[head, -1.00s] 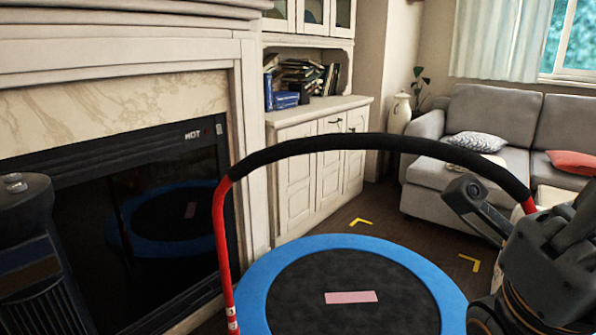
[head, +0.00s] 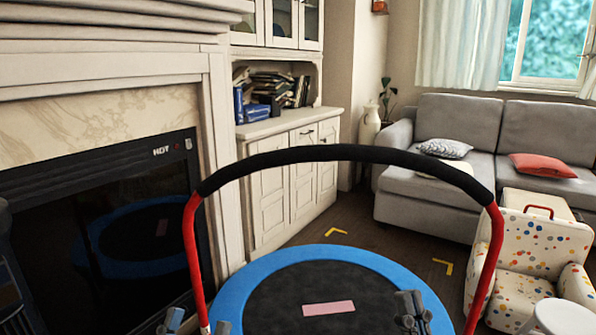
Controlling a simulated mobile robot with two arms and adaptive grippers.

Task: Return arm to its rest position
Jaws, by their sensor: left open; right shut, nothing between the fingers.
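My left gripper (head: 172,322) shows only in part at the bottom edge of the head view, in front of the left red post of the trampoline's handle; it is open, and nothing shows in it. A bit of my dark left arm shows at the left edge. My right gripper (head: 411,311) is low in the picture, in front of the right side of the trampoline mat, pointing up. It is shut and empty. The rest of my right arm is below the picture.
A small trampoline (head: 258,283) with a blue rim and a black-padded handle bar (head: 340,153) stands ahead. A fireplace (head: 100,205) is on the left, a white cabinet (head: 292,180) behind. A grey sofa (head: 440,195) and a dotted child's chair (head: 535,250) are on the right.

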